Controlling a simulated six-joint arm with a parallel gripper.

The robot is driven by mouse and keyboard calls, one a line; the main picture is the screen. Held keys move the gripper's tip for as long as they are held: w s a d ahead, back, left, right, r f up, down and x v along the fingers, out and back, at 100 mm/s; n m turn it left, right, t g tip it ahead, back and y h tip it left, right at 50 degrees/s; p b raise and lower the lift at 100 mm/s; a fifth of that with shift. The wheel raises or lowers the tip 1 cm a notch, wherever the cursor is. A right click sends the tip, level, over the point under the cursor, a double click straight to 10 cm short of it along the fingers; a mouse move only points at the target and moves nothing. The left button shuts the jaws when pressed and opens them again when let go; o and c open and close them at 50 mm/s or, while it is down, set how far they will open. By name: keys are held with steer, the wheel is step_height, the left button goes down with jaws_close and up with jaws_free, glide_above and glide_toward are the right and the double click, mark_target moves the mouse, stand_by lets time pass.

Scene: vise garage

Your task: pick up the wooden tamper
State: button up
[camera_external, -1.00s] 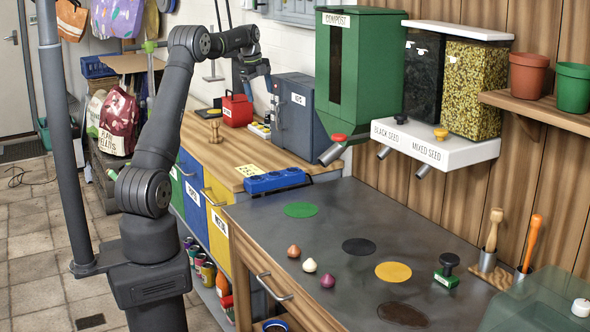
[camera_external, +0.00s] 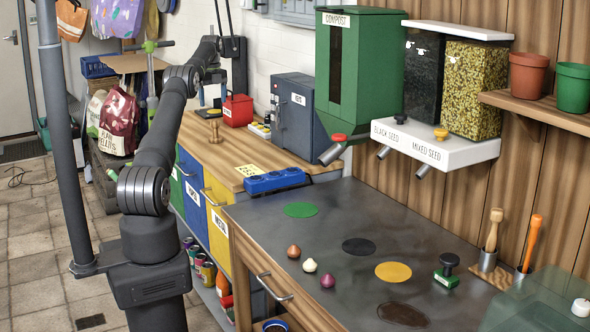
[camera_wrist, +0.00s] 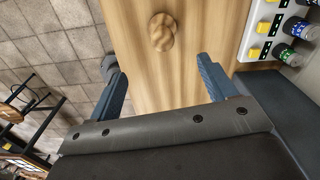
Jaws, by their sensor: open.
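The wooden tamper (camera_external: 214,131), a small turned piece with a round knob, stands upright on the wooden bench top (camera_external: 237,160) near its left edge. In the wrist view the tamper (camera_wrist: 161,32) shows from above at the top centre. My gripper (camera_wrist: 162,70) is open and empty. Its two blue fingers are spread wide, and the tamper is beyond the tips, roughly centred between them and apart from both. In the external view my wrist is above and behind the tamper, and the fingers are hard to make out.
Bench around the tamper is clear.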

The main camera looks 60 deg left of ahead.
mark_target(214, 121)
step_height(214, 121, down, 10)
steer(key=shift+r, duration=0.2)
steer(key=shift+w+a+f, duration=0.1)
steer(key=shift+w+f, duration=0.05)
steer(key=shift+f, duration=1.2)
steer(key=shift+w+a+f, duration=0.1)
steer(key=shift+f, duration=1.25)
steer(key=c, duration=1.1)
